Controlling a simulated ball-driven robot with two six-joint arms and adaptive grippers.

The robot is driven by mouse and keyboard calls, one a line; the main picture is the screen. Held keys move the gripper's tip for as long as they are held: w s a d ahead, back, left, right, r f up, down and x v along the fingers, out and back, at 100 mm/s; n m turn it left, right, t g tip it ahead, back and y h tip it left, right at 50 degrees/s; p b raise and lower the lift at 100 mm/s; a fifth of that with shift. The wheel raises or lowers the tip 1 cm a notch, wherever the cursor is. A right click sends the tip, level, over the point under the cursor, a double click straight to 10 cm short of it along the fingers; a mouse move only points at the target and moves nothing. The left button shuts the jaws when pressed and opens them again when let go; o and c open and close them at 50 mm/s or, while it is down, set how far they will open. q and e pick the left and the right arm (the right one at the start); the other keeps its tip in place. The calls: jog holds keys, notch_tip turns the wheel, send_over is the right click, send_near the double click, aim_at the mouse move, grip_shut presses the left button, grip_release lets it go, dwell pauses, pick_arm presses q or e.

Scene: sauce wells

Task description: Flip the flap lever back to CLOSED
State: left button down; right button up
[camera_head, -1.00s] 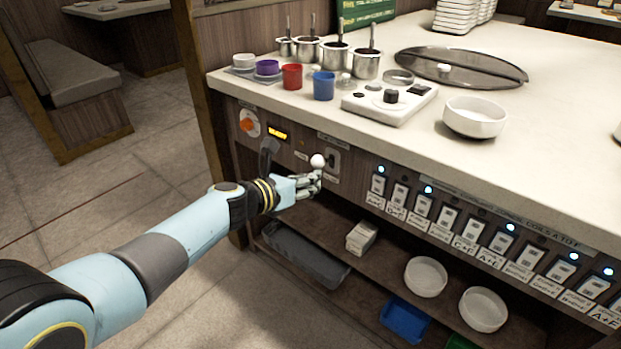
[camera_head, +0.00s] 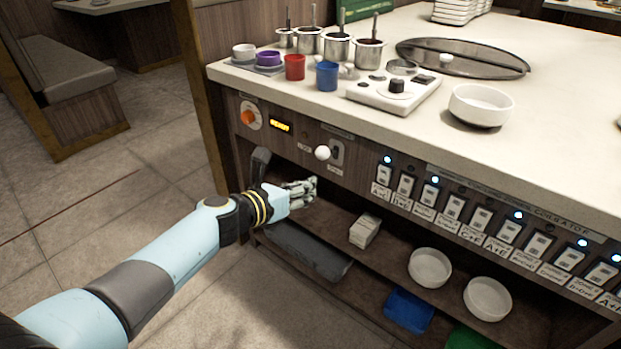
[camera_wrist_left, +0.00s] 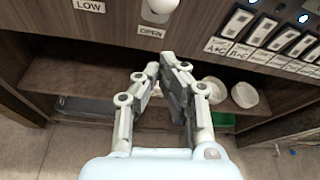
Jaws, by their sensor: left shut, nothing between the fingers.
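The flap lever shows as a round white knob (camera_head: 322,153) on the wooden counter front, beside a grey slot plate (camera_head: 337,152). In the left wrist view the knob (camera_wrist_left: 158,8) is cut by the top edge, just above a label reading OPEN (camera_wrist_left: 151,31). My left gripper (camera_head: 314,186) is below the knob, apart from it, in front of the open shelf. In the left wrist view its fingers (camera_wrist_left: 164,64) are together with nothing between them. My right gripper is not in view.
An orange dial (camera_head: 249,117) and a lit display (camera_head: 281,126) are left of the lever. A row of labelled switches (camera_head: 481,218) runs to the right. The counter edge overhangs above. Shelves below hold white bowls (camera_head: 430,267) and a blue bin (camera_head: 408,311).

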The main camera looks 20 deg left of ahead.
pick_arm(q)
jog(key=r+p+v, duration=0.1)
jog(key=p+v, duration=0.1)
jog(key=v, duration=0.4)
jog(key=shift+w, duration=0.15)
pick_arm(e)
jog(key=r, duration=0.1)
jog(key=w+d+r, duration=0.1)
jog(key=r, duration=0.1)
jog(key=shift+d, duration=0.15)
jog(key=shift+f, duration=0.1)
